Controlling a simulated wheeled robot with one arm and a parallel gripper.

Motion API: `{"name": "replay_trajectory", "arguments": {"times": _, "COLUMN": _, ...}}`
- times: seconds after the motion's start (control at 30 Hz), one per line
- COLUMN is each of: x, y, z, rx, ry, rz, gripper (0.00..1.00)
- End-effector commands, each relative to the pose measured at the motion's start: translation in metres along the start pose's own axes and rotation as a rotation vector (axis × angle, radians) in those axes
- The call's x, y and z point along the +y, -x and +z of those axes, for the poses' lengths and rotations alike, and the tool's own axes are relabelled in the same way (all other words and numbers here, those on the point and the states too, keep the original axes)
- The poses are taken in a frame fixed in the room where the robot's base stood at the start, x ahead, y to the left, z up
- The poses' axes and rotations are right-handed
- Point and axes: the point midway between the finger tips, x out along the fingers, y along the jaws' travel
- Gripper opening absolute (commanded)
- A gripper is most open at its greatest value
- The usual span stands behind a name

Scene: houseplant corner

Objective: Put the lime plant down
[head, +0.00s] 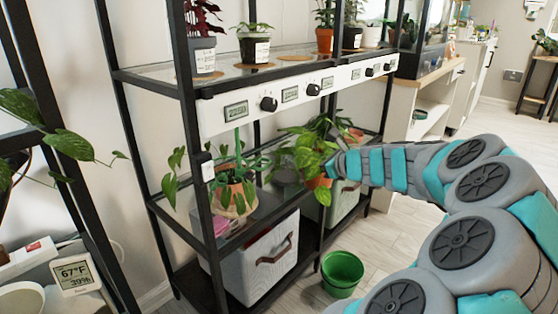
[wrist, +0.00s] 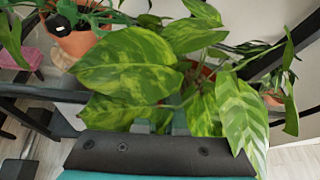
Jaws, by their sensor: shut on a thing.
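The lime plant (head: 304,152) has broad, yellow-green mottled leaves and an orange-brown pot (head: 319,182). My gripper (head: 336,163) is shut on it at the right bay of the shelf rack's middle level. In the wrist view, the lime plant's leaves (wrist: 128,66) spread over my gripper (wrist: 160,127) and hide most of the pot and the grip. I cannot tell whether the pot touches the shelf.
The middle shelf (head: 210,222) bears another potted plant (head: 235,190) at left. A black rack post stands between the bays. Above is a shelf with a white dial panel (head: 300,92). Below are storage boxes (head: 258,262). A green pot (head: 342,272) stands on the floor.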

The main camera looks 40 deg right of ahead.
Motion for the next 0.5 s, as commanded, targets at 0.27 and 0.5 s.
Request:
{"name": "replay_trajectory", "arguments": {"times": 0.27, "x": -0.004, "y": -0.058, "z": 0.022, "rx": 0.0, "ry": 0.002, "rz": 0.004, "gripper": 0.0}}
{"name": "replay_trajectory", "arguments": {"times": 0.5, "x": -0.01, "y": -0.106, "z": 0.04, "rx": 0.001, "ry": 0.001, "rz": 0.002, "gripper": 0.0}}
